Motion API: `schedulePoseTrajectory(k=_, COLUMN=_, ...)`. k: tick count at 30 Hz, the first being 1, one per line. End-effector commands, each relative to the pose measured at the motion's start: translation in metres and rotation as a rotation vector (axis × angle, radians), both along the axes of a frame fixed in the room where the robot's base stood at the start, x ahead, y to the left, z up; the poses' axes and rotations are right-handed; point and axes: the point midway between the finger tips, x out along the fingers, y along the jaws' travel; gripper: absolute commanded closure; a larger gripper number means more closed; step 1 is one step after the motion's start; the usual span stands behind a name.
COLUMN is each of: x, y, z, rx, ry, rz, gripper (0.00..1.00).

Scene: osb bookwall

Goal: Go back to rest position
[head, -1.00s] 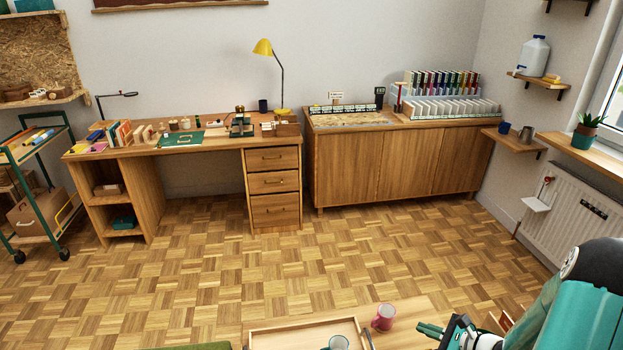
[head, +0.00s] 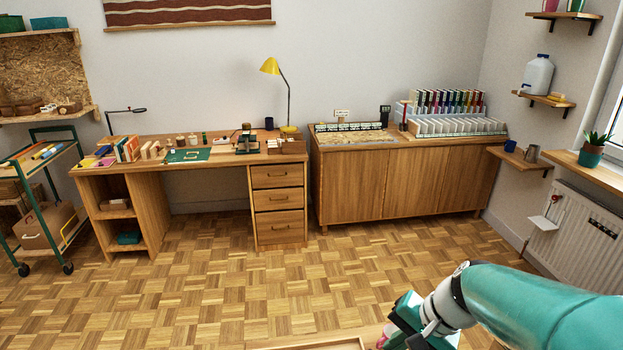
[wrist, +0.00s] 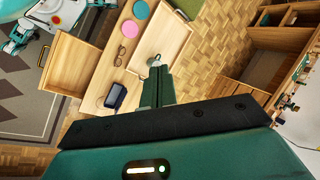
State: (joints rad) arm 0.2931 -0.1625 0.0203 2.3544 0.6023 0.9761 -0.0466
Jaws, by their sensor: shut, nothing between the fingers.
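My gripper shows in the wrist view (wrist: 157,88) with its two dark green fingers together and nothing between them. It points over a low wooden table (wrist: 105,85), apart from the things on it as far as I can tell. In the head view my teal arm reaches in from the lower right, and its end hangs low near the bottom edge, where the fingertips are hard to make out.
A wooden tray (wrist: 176,38) with a grey mug (wrist: 153,62) lies beyond the fingers. Glasses (wrist: 120,55), a dark case (wrist: 115,96) and pink (wrist: 128,28) and teal discs are beside it. A desk (head: 165,173) and cabinet (head: 400,185) line the wall; parquet between is clear.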

Motion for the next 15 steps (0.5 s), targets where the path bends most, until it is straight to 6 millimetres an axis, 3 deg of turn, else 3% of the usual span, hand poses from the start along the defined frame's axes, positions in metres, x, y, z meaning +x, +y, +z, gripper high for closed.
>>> schedulePoseTrajectory(k=15, x=-0.071, y=0.004, z=0.076, rx=-0.507, ry=-0.331, rz=0.372, gripper=1.00)
